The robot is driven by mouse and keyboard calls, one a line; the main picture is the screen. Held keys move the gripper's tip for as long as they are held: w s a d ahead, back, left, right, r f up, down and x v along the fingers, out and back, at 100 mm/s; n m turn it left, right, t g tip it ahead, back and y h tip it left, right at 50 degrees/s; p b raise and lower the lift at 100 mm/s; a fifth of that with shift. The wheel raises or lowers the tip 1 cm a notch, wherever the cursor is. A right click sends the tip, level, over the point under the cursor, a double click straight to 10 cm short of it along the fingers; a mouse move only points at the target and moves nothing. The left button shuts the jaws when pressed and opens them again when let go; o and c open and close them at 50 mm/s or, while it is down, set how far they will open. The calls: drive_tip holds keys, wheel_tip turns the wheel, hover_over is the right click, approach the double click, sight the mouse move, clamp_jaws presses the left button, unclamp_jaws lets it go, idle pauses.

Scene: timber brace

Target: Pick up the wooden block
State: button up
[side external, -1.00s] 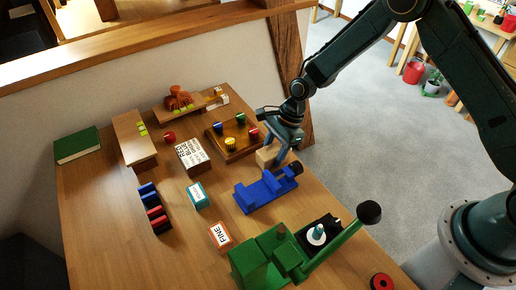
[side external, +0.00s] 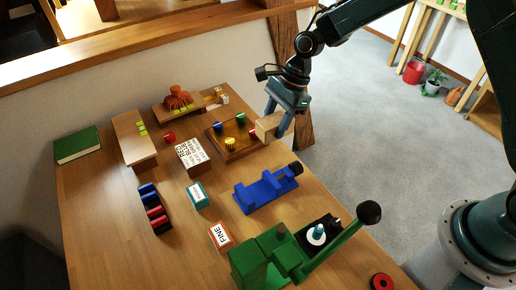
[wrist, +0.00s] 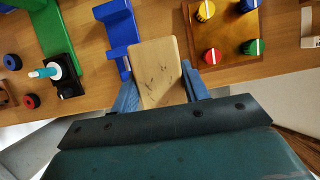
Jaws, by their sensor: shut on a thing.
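The wooden block (side external: 267,127) is pale and held between the fingers of my gripper (side external: 278,118), raised above the table's right edge. It hangs above and behind the blue vise (side external: 265,188), clear of it. In the wrist view the wooden block (wrist: 157,72) fills the gap between the two blue fingers of my gripper (wrist: 158,92), with small dark marks on its face. The gripper is shut on it. Its underside is hidden in the wrist view.
A wooden board with coloured knobs (side external: 240,155) lies just left of the block. A green lever press (side external: 290,255) stands at the front. Boxes labelled FINE (side external: 221,236) and a text-covered block (side external: 192,156) stand mid-table. Open floor lies right of the table.

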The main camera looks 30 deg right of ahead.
sight(273, 122)
wheel_tip(273, 122, up, 9)
drive_tip(key=shift+f, duration=0.2)
drive_tip(key=shift+f, duration=0.1)
idle(0.6)
drive_tip(key=shift+s+a+f+n+g, duration=0.3)
drive_tip(key=shift+a+f+n, duration=0.3)
drive_tip(key=shift+n, duration=0.4)
drive_tip(key=s+a+f+n+g+h, duration=0.3)
drive_tip(key=s+a+f+n, duration=0.4)
drive_tip(key=n, duration=0.9)
drive_tip(key=shift+a+f+g+h, duration=0.4)
drive_tip(key=shift+a+f+h, duration=0.3)
drive_tip(key=shift+f, duration=0.05)
drive_tip(key=shift+f, duration=0.2)
